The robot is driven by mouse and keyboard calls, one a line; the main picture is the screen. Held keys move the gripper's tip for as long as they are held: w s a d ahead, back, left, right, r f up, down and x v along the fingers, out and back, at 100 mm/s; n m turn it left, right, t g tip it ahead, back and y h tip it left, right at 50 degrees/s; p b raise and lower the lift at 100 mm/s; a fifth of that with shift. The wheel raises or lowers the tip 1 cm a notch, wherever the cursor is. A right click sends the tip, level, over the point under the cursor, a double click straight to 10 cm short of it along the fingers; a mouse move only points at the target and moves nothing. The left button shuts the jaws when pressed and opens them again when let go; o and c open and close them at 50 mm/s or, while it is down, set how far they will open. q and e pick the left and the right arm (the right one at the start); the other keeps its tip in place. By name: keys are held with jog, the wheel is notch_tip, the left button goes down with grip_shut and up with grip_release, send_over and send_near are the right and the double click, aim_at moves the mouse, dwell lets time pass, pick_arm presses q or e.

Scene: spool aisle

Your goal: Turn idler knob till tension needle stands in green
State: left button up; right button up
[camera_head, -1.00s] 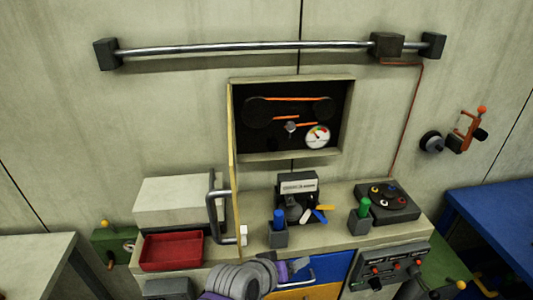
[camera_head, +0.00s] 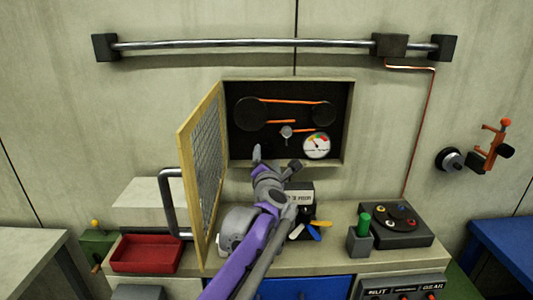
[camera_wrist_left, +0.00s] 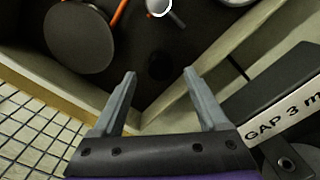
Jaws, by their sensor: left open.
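The idler knob (camera_head: 287,132) is a small grey knob inside the dark wall box, below the orange belt. It shows at the top edge of the left wrist view (camera_wrist_left: 158,6), partly cut off. The round white tension gauge (camera_head: 317,145) sits right of and below the knob. Its coloured face shows, but the needle's exact place is too small to tell. My left gripper (camera_head: 277,158) is open and empty at the box's lower edge, below the knob and not touching it. Its two fingers (camera_wrist_left: 160,88) stand wide apart in the wrist view. My right gripper is out of view.
The mesh door (camera_head: 203,170) stands open left of the box. Two dark pulleys, one large at left (camera_head: 251,113), carry the belt. The gap label block (camera_head: 301,193) stands below my gripper. A red tray (camera_head: 146,254) and green-handled tool (camera_head: 365,223) are on the bench.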

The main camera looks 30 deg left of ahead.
aim_at(267, 153)
pick_arm(q)
jog(key=shift+x, duration=2.3)
jog(key=shift+d, duration=0.15)
grip_shut()
